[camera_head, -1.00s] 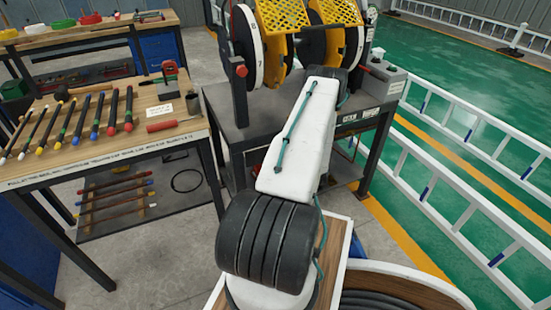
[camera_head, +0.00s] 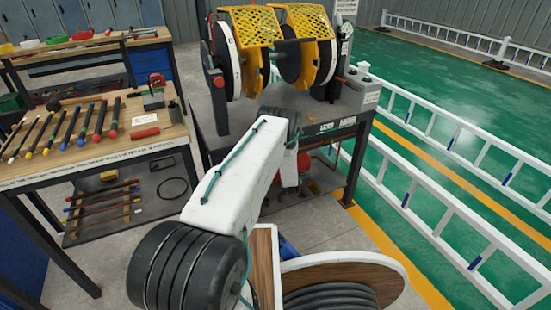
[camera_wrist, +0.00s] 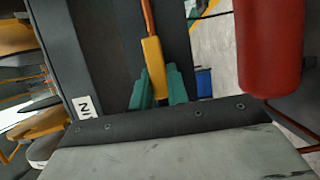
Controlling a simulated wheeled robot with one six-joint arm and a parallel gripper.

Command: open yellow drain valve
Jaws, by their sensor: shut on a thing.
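The yellow valve handle (camera_wrist: 154,62) stands upright in the wrist view, on an orange-brown rod or pipe that runs to the top edge. My gripper (camera_wrist: 158,84) has green fingers on both sides of the lower end of the handle and is shut on it. The valve body and how far the valve is turned cannot be told from this view. In the head view my arm reaches to the lower part of the bench, and my gripper and the handle are hidden or too small to make out.
A red cylinder (camera_wrist: 268,45) hangs close to the right of my gripper. The grey bench (camera_head: 345,130) carries large reels (camera_head: 230,60). A tool table (camera_head: 95,165) stands at left. A round cable drum (camera_head: 365,262) is at the front. Green floor at right is open beyond white railings (camera_head: 440,205).

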